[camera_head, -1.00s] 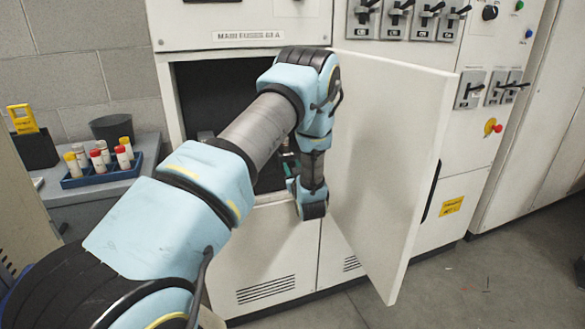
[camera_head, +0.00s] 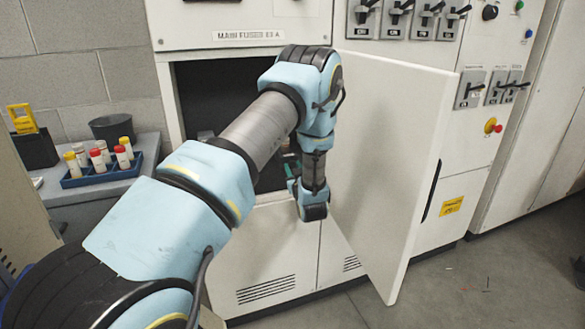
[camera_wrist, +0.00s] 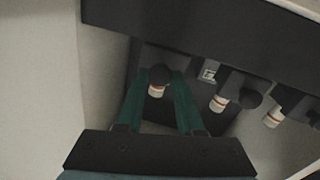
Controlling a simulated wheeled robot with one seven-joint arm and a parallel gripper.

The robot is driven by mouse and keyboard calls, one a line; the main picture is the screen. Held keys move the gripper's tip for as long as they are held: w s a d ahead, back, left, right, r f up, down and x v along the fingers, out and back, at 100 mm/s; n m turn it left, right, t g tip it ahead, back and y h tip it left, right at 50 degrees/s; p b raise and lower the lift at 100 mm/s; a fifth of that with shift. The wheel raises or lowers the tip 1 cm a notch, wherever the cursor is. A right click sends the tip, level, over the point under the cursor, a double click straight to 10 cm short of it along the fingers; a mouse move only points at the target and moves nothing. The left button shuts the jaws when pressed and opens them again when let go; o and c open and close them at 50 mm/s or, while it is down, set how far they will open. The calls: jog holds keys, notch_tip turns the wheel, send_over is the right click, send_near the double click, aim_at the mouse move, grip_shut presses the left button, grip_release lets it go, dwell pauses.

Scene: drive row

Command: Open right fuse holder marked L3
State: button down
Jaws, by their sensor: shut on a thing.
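In the wrist view, several dark fuse holders with black knobs and white, red-banded fuses stand in a row. My gripper (camera_wrist: 160,74) has its two teal fingers shut on the black knob of the leftmost fuse holder (camera_wrist: 156,91) in that picture. That holder's fuse shows between the fingers. The middle fuse holder (camera_wrist: 219,103) and the rightmost fuse holder (camera_wrist: 272,119) stand apart from the fingers. No L3 marking is readable, and I cannot tell how far the gripped holder is tilted. In the head view my arm covers most of the fuses.
The cabinet door (camera_head: 385,160) stands wide open to the right of my arm. The dark compartment (camera_head: 215,100) lies below the label "MAIN FUSES 63 A" (camera_head: 247,35). A blue rack of capped tubes (camera_head: 85,181) stands on a grey bench at left.

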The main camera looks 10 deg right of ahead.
jog(key=s+d+b, duration=0.1)
jog(key=s+d, duration=0.1)
jog(key=s, duration=1.1)
jog(key=shift+s+b, duration=0.35)
jog(key=shift+b, duration=0.05)
jog(key=c, duration=0.5)
grip_release()
jog(key=shift+a, duration=0.1)
jog(key=shift+c, duration=0.2)
jog(key=s+b, duration=0.2)
jog(key=s, duration=0.8)
jog(key=shift+s+b, duration=0.35)
jog(key=shift+s, duration=0.05)
